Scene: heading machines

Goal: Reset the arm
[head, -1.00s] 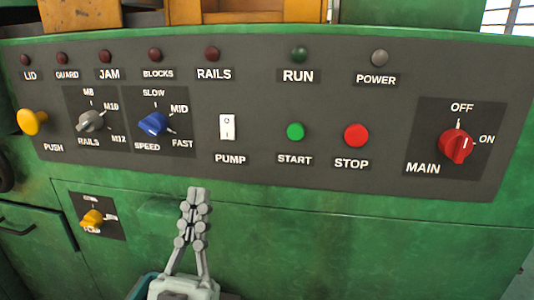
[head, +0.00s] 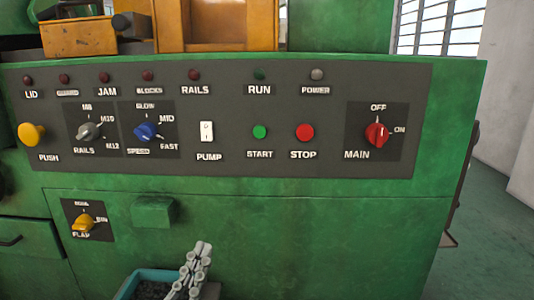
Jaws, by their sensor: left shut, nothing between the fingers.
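My left gripper (head: 192,268) shows at the bottom of the head view, in front of the green machine and below the control panel (head: 235,85). Its grey fingers are shut with nothing between them, and they touch no control. Their lower part is cut off by the picture's edge. My right gripper is not in view.
A teal bin (head: 125,290) with dark contents stands low beside the gripper. A green block (head: 153,211) juts from the machine above it. The yellow FLAP knob (head: 84,224) is at lower left. Open floor (head: 490,240) lies right of the machine.

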